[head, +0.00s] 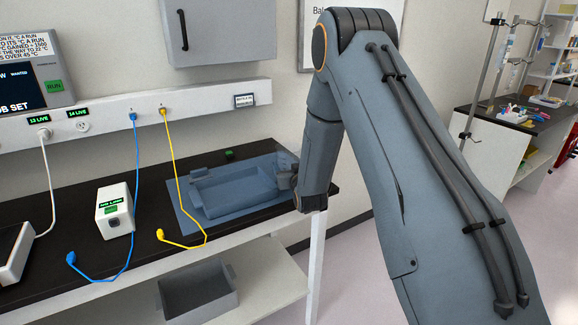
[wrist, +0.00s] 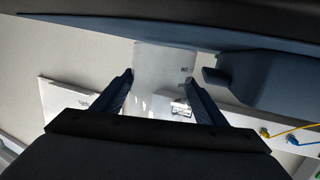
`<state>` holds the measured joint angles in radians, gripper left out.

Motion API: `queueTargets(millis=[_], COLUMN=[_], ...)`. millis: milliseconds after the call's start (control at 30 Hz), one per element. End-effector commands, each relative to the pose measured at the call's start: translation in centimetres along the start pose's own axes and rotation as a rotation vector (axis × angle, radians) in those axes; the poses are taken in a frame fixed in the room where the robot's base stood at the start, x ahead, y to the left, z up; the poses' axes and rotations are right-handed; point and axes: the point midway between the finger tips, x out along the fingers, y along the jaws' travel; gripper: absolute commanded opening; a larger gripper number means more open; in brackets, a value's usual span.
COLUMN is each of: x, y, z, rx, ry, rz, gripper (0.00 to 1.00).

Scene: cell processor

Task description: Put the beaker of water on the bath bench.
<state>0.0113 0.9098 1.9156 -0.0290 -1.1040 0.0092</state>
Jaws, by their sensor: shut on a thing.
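My gripper (wrist: 159,82) is shut on a pale, see-through thing, which I take to be the beaker (wrist: 163,62), in the wrist view. It sits between the two dark fingers, and its contents cannot be made out. In the head view my gripper (head: 286,178) is at the right end of the black bench top (head: 150,266), beside a blue-grey basin (head: 238,207). The beaker is hard to make out there. Whether it touches the bench cannot be told.
A white box (head: 115,212) with a green display stands left of the basin. A yellow cord (head: 178,160) and a blue cord (head: 134,190) run down onto the bench. A grey bin (head: 198,293) is on the shelf below. A wall cabinet (head: 220,32) hangs above.

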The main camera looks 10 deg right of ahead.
Motion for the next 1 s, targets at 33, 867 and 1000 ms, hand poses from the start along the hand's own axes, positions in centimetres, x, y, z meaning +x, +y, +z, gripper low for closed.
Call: queueTargets(millis=[33, 867, 1000], x=[0.00, 0.08, -0.31], y=[0.04, 0.04, 0.04], z=[0.27, 0.68, 0.41], rx=[0.000, 0.000, 0.000], ry=[-0.001, 0.000, -0.001], rz=[0.001, 0.001, 0.001], gripper=[0.20, 0.84, 0.84])
